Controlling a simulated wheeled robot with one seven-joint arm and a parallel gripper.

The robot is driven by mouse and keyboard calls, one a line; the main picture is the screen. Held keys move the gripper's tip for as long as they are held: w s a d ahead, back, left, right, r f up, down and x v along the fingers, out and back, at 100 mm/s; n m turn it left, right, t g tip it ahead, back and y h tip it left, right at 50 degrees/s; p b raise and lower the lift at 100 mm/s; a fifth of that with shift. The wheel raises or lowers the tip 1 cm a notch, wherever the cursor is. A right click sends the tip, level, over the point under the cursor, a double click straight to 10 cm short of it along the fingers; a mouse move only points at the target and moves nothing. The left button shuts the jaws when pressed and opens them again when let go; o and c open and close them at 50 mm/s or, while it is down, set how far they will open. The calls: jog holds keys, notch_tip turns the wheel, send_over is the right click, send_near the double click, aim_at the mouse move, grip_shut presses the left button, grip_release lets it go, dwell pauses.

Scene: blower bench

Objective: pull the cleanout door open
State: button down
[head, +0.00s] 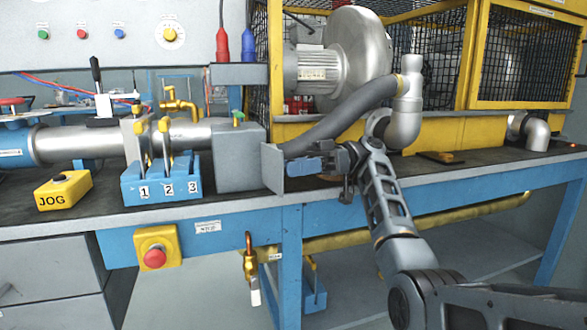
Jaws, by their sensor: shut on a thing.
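The cleanout door (272,169) is a flat grey plate at the right end of the grey box (238,158), in the middle of the head view. It stands upright and its face is turned toward the right. My gripper (308,163) reaches in from the right at the door's outer side and is shut on the door's handle. The blue and dark parts at the jaws overlap, so the handle itself is mostly hidden. I cannot tell how wide the gap is between the plate and the box.
A grey hose (340,118) runs just above my gripper to a metal elbow (405,115). A blue block with levers (160,182) and a yellow JOG box (63,189) stand to the left. A yellow mesh cage (525,55) is behind right. The bench front edge lies below.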

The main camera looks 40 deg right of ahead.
jog(key=c, duration=0.7)
grip_release()
jog(key=shift+s+d+p, duration=0.1)
jog(key=shift+s+d, duration=0.15)
jog(key=shift+d, duration=0.95)
jog(key=shift+s+d+p, duration=0.1)
jog(key=shift+s+d, duration=0.1)
jog(key=shift+d, duration=1)
jog(key=shift+s+d+p, duration=0.1)
jog(key=shift+s+d, duration=0.15)
jog(key=shift+d, duration=0.95)
